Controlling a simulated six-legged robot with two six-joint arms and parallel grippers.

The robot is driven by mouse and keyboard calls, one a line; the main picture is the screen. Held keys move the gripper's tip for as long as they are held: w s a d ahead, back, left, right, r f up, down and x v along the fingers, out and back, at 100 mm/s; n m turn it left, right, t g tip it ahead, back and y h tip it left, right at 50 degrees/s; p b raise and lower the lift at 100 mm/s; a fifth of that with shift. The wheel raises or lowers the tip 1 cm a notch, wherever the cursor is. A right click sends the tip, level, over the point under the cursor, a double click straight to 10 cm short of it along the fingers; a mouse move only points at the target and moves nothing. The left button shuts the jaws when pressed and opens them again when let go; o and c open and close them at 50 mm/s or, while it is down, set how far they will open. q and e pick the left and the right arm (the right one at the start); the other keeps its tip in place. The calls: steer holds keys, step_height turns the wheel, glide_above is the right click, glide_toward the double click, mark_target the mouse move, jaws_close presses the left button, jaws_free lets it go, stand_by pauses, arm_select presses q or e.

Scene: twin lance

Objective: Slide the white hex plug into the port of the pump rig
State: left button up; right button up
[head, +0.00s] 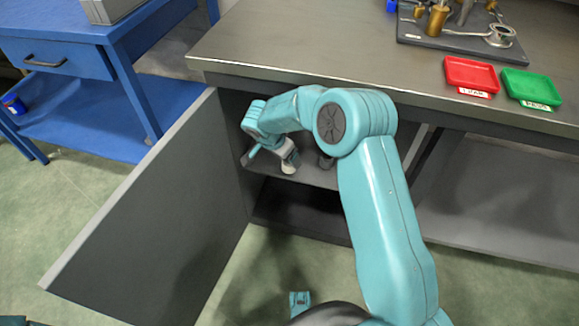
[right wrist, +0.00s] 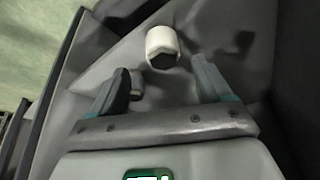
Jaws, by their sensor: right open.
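The white plug (right wrist: 162,42), a short white piece with a dark angular end, lies on a grey shelf in the right wrist view. My right gripper (right wrist: 161,66) is open and empty, with the plug just beyond its fingertips and roughly between their lines. In the head view my right arm reaches into the open cabinet under the bench, and its wrist hides part of the shelf (head: 318,178). A pale shape shows at the gripper there; I cannot tell if it is the plug. What looks like the pump rig (head: 457,42) stands on the bench top, partly cut off. My left gripper is out of view.
A small dark grey piece (right wrist: 137,86) lies near the left finger. The open cabinet door (head: 160,215) stands left of my arm. Red (head: 470,74) and green (head: 531,87) labelled trays sit on the bench top (head: 330,45), clear on its left. A blue workbench (head: 75,65) stands at left.

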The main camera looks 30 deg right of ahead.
mark_target(289, 166)
steer(key=b+x, duration=0.1)
steer(key=x, duration=0.5)
steer(key=shift+w+d+f+b, duration=0.1)
steer(key=shift+w+f+b, duration=0.15)
steer(key=shift+f+b, duration=0.15)
steer(key=c, duration=1.3)
steer(key=shift+r, duration=0.1)
